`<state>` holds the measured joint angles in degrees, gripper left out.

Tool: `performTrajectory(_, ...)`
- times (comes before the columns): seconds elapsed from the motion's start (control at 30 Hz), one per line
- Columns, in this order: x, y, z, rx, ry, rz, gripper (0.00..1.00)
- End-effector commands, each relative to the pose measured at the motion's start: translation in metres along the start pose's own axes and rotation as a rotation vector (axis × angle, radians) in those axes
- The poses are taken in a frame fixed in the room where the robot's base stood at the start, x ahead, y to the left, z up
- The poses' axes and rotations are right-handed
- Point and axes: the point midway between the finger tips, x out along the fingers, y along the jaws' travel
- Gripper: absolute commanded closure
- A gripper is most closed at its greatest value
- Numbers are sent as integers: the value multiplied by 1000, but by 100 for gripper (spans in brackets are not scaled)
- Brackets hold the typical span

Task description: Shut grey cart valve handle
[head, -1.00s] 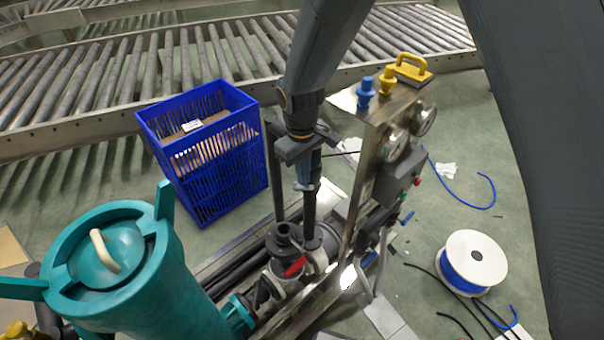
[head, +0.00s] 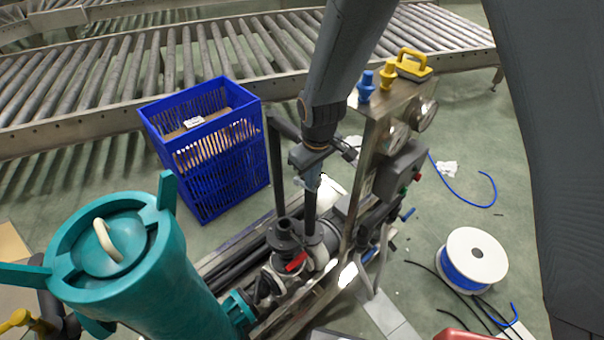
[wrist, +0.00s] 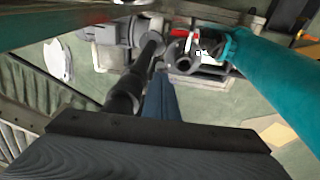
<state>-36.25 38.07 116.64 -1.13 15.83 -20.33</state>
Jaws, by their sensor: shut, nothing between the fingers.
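The red valve handle (head: 296,262) sits low on the grey steel cart (head: 357,205), among black and grey pipe fittings. It slants up to the right in the head view. A small part of red handle also shows near the top of the wrist view (wrist: 194,37). My gripper (head: 311,184) points down, well above the handle, beside the cart's upright panel. Its fingers are closed together and empty. They also show in the wrist view (wrist: 160,82), beside a black upright pipe (wrist: 128,88). Fittings partly hide the handle's pivot.
A teal vessel (head: 150,275) with a cream handle stands front left. A blue crate (head: 215,180) stands behind the cart's low frame. Gauges and yellow and blue fittings top the panel. A blue hose reel (head: 472,258) lies right. A roller conveyor (head: 100,85) crosses behind.

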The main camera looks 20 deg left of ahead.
Motion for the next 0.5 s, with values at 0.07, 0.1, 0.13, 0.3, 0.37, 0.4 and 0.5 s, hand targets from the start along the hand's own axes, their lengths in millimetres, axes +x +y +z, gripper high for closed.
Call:
performTrajectory(0.07,4,0,5,1,-2,-1,100)
performTrajectory(0.1,5,0,7,1,-2,-1,100)
performTrajectory(0.13,7,0,8,1,-2,-1,100)
performTrajectory(0.3,13,-1,15,0,-1,-1,100)
performTrajectory(0.37,15,-2,16,0,-2,-1,100)
performTrajectory(0.4,16,-2,17,-1,-1,-1,100)
performTrajectory(0.5,18,-2,19,-1,-1,0,100)
